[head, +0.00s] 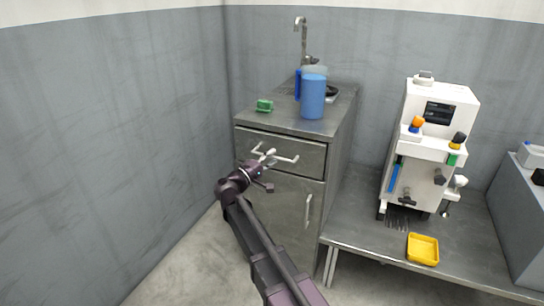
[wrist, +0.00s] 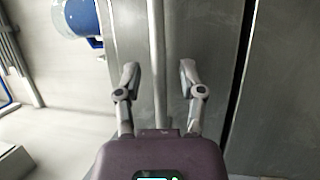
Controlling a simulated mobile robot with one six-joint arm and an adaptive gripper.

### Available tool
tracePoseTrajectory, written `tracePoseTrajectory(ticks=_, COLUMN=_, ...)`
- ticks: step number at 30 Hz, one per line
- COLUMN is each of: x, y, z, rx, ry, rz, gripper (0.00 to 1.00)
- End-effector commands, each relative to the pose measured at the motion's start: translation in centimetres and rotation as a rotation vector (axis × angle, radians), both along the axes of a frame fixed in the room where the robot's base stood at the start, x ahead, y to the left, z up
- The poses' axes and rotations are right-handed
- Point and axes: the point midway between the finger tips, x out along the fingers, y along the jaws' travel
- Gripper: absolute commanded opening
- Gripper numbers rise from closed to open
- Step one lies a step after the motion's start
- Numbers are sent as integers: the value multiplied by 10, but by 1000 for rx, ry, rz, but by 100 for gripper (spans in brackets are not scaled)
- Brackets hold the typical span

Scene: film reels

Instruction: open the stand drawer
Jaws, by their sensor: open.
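The stand (head: 300,208) is a grey metal cabinet in the corner, with a drawer (head: 311,150) at the top and a door below. The drawer front looks flush with the cabinet. My gripper (head: 276,157) is at the drawer front, its fingers open. In the wrist view my gripper (wrist: 158,75) has one finger on each side of a long pale bar (wrist: 157,45), which looks like the drawer's handle. I cannot tell whether the fingers touch it. My gripper partly hides the handle in the head view.
A blue pitcher (head: 313,96), a green block (head: 264,105) and a tap (head: 302,36) are on the stand's top. The door has a vertical handle (head: 308,211). To the right, a low bench (head: 365,228) bears a white machine (head: 429,146) and a yellow tray (head: 423,249). Floor at left is clear.

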Motion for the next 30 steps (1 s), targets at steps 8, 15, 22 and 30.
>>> tracePoseTrajectory(ticks=8, x=6, y=-5, z=1, rx=0, ry=0, rz=1, gripper=51)
tracePoseTrajectory(ticks=15, x=6, y=-5, z=1, rx=0, ry=0, rz=0, gripper=36)
tracePoseTrajectory(ticks=22, x=6, y=-5, z=1, rx=0, ry=0, rz=0, gripper=0)
tracePoseTrajectory(ticks=30, x=4, y=-6, z=1, rx=-1, ry=1, rz=-1, gripper=0)
